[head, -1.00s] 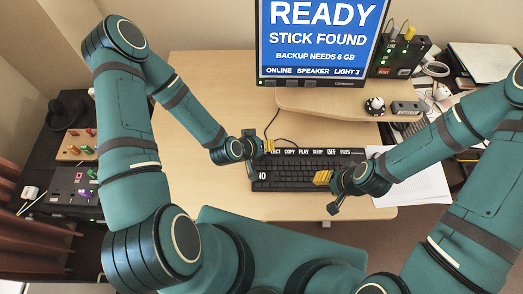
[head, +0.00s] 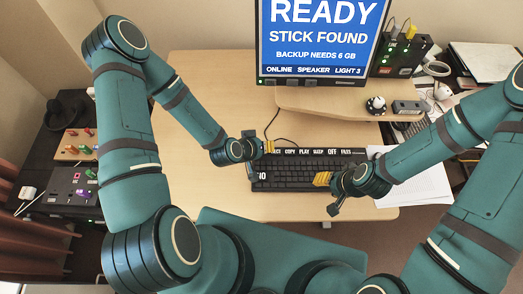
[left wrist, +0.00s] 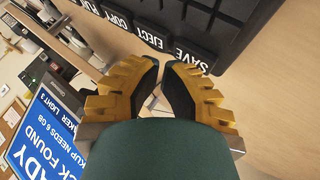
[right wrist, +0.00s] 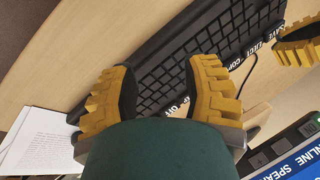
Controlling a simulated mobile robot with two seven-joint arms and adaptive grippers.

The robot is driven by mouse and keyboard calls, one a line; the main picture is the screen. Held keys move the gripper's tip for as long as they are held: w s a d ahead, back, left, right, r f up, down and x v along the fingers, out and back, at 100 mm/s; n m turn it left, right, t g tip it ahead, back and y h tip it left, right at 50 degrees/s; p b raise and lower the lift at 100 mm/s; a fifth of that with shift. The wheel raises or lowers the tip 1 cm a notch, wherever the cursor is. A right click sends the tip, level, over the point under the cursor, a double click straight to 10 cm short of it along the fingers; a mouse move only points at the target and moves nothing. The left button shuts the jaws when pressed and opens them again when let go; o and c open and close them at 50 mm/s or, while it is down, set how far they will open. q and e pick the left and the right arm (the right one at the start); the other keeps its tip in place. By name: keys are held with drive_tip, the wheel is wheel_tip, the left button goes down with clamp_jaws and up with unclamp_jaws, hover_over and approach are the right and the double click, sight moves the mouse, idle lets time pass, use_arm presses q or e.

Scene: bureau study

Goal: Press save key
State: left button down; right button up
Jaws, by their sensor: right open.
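The black keyboard (head: 300,185) lies on the desk with a row of labelled keys along its far edge. The save key (left wrist: 192,60) shows in the left wrist view at the end of that row, beside the eject key (left wrist: 150,40). In the head view my left gripper (head: 268,146) covers the save key's place. The left fingertips (left wrist: 162,66) are together, empty, and close to the save key; I cannot tell whether they touch it. My right gripper (head: 322,179) is open and empty over the keyboard's right part; its fingers also show in the right wrist view (right wrist: 160,72).
The monitor (head: 322,40) reads READY, STICK FOUND, BACKUP NEEDS 6 GB. A raised shelf (head: 335,105) stands behind the keyboard, with a knob (head: 375,105) at its right. White paper (head: 412,172) lies right of the keyboard. The desk left (head: 195,90) is clear.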

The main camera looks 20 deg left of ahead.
use_arm(q)
drive_tip(key=shift+f+b, duration=0.4)
drive_tip(key=shift+f, duration=0.05)
use_arm(e)
drive_tip(key=shift+f, duration=0.45)
use_arm(q)
drive_tip(key=shift+r, duration=0.15)
use_arm(e)
drive_tip(key=shift+r, duration=0.1)
use_arm(q)
drive_tip(key=shift+r+p, duration=0.55)
drive_tip(key=shift+r, duration=0.2)
use_arm(e)
drive_tip(key=shift+r, duration=0.45)
use_arm(q)
drive_tip(key=shift+r+p, duration=1.7)
drive_tip(key=shift+r, duration=0.85)
use_arm(e)
wheel_tip(320, 180, up, 3)
drive_tip(key=shift+r, duration=0.15)
